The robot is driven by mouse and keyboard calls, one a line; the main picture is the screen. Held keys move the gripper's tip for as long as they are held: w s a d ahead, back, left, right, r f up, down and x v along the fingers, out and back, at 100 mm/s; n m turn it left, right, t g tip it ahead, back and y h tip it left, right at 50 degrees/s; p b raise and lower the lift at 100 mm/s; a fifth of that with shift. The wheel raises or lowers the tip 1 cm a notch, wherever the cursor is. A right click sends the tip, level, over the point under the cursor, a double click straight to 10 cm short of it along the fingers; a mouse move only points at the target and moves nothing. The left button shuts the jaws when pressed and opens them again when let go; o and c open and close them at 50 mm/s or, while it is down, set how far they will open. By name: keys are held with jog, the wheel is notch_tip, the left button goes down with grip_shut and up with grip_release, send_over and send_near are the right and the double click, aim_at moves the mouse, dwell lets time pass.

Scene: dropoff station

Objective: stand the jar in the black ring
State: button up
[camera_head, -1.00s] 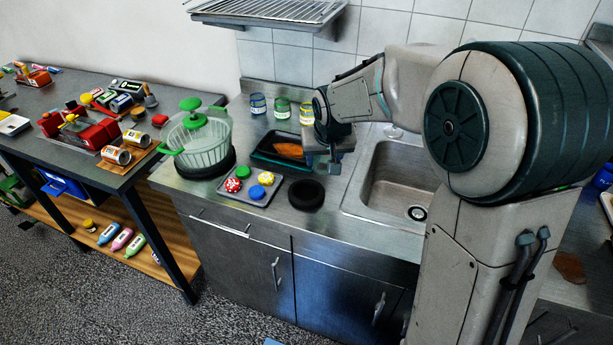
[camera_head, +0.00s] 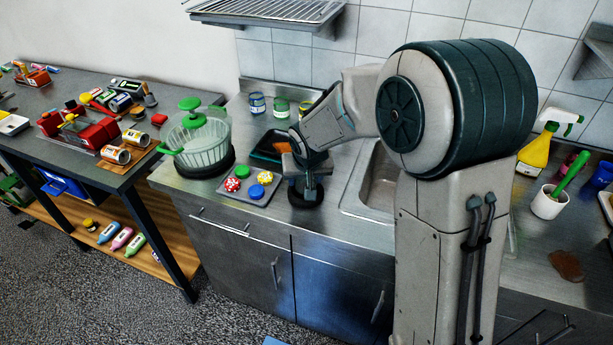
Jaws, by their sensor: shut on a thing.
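The black ring (camera_head: 317,202) lies flat on the steel counter, right of the small tray with coloured lids. My gripper (camera_head: 304,186) points down directly over the ring and covers much of it. It is shut on the jar, which is small and mostly hidden by the fingers. I cannot tell whether the jar's base touches the counter inside the ring or is still a little above it.
Jars with blue (camera_head: 257,104) and green (camera_head: 281,107) bands stand at the back wall. A black tray (camera_head: 262,146) with an orange thing, the lid tray (camera_head: 235,190) and a salad spinner (camera_head: 200,145) are left of the gripper. The sink (camera_head: 378,195) is right.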

jog(key=shift+f+b, duration=0.55)
jog(key=o, duration=0.9)
jog(key=shift+s, duration=0.1)
jog(key=shift+c, duration=0.2)
jog(key=shift+r, duration=0.1)
jog(key=shift+r+p, duration=0.2)
jog(key=shift+p, duration=0.3)
jog(key=shift+o, duration=0.3)
jog(key=v, duration=1.2)
jog(key=shift+r, duration=0.35)
jog(key=s+d+m+g, duration=0.1)
jog(key=s+d, duration=0.6)
jog(key=s, duration=0.3)
jog(key=s+d+f, duration=0.1)
jog(key=s+d, duration=0.7)
jog(key=s, duration=0.2)
jog(key=shift+s+f+m+g+h, duration=0.3)
jog(key=shift+s+m+g+h, duration=0.1)
